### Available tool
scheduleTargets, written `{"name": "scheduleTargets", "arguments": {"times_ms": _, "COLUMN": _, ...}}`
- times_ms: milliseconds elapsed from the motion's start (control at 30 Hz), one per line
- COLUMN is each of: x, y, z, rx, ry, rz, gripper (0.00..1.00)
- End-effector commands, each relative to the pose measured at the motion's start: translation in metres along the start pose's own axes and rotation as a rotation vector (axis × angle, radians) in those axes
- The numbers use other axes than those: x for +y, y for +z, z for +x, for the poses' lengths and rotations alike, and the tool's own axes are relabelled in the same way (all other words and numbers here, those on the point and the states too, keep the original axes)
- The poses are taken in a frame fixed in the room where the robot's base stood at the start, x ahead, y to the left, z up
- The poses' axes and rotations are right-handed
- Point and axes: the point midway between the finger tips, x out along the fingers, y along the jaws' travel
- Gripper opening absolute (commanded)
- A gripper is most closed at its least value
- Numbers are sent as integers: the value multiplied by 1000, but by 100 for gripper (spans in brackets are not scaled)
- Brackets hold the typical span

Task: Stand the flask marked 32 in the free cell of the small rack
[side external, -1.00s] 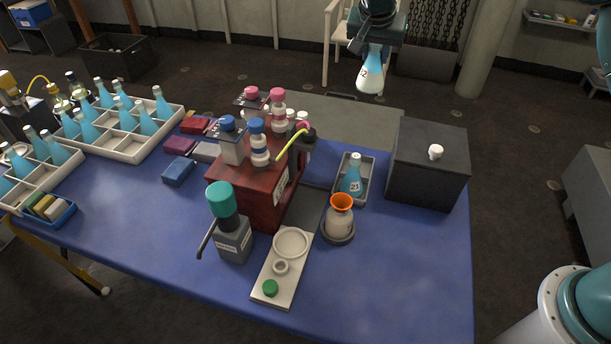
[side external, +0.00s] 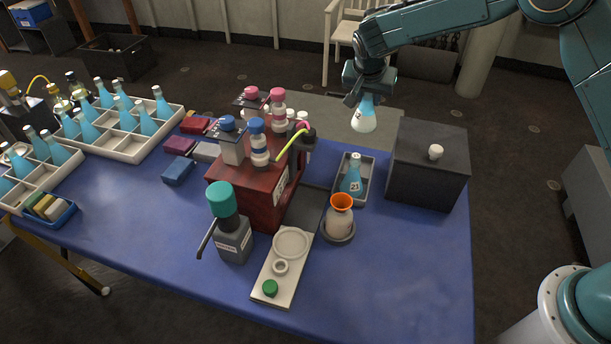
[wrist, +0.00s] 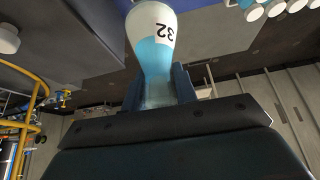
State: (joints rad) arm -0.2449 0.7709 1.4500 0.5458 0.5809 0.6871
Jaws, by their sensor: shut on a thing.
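My gripper (side external: 367,94) is shut on the neck of the flask marked 32 (side external: 363,116). Two white racks stand at the left: one farther back (side external: 122,152) with several blue flasks and some empty cells, and one at the left edge (side external: 40,188), partly cut off, with several flasks and empty-looking cells.
A flask marked 23 (side external: 352,178) stands in a grey tray (side external: 366,190). A dark box (side external: 428,170) is to its right. The red stand (side external: 250,190) with bottles, a teal-capped bottle (side external: 232,230) and an orange-rimmed jar (side external: 340,218) occupy the middle. The front right tabletop is clear.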

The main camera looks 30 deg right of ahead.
Motion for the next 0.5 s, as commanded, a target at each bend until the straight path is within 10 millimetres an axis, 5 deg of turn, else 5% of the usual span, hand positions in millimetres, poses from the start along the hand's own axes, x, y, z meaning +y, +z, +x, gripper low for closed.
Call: {"name": "scheduleTargets", "arguments": {"times_ms": 500, "x": 0, "y": 47, "z": 83, "rx": -1, "ry": 1, "rz": 1, "gripper": 8}}
